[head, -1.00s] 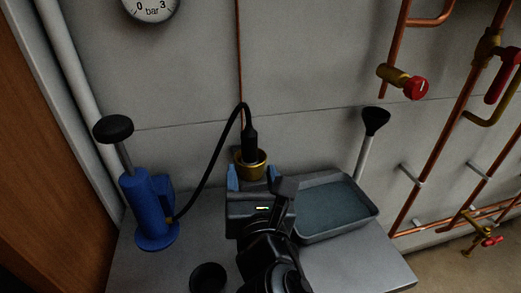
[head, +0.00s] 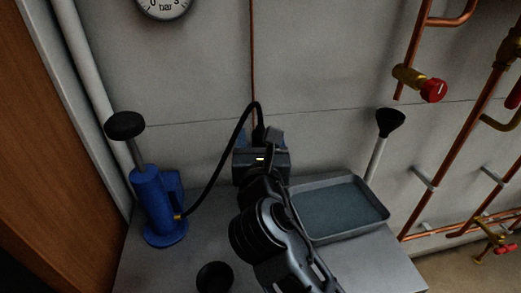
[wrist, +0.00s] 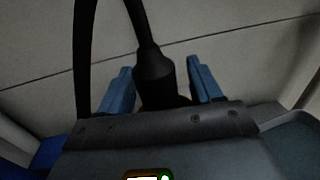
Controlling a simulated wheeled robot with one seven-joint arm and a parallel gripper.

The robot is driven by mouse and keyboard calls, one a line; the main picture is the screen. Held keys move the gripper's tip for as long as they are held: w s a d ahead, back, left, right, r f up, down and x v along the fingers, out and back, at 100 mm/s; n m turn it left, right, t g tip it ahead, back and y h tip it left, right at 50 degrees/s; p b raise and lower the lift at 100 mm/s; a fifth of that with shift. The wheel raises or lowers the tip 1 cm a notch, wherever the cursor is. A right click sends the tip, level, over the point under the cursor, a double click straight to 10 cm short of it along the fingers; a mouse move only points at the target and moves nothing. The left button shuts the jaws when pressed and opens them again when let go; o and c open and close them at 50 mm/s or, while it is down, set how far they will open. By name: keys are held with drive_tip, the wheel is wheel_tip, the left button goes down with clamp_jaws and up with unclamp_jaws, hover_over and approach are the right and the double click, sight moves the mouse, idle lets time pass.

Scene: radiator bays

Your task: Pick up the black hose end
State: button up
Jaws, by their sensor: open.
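The black hose end (wrist: 154,78) stands upright at the end of a black hose that arches over from the blue pump (head: 152,205). In the head view the hose end (head: 259,134) is partly hidden behind my gripper. My gripper (wrist: 159,70) is open, with one blue finger on each side of the hose end in the wrist view. I cannot tell whether either finger touches it. In the head view my gripper (head: 258,140) covers the brass cup beneath the hose end.
A grey tray (head: 382,214) lies right of my gripper on the grey bench (head: 145,275). A black funnel-like head on a pale stem (head: 390,122) stands behind it. A black round cup (head: 214,277) is at the front. Copper pipes with a red-handled valve (head: 433,90) are at right.

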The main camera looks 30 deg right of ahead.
clamp_jaws()
idle(0.6)
drive_tip(key=shift+r, duration=0.15)
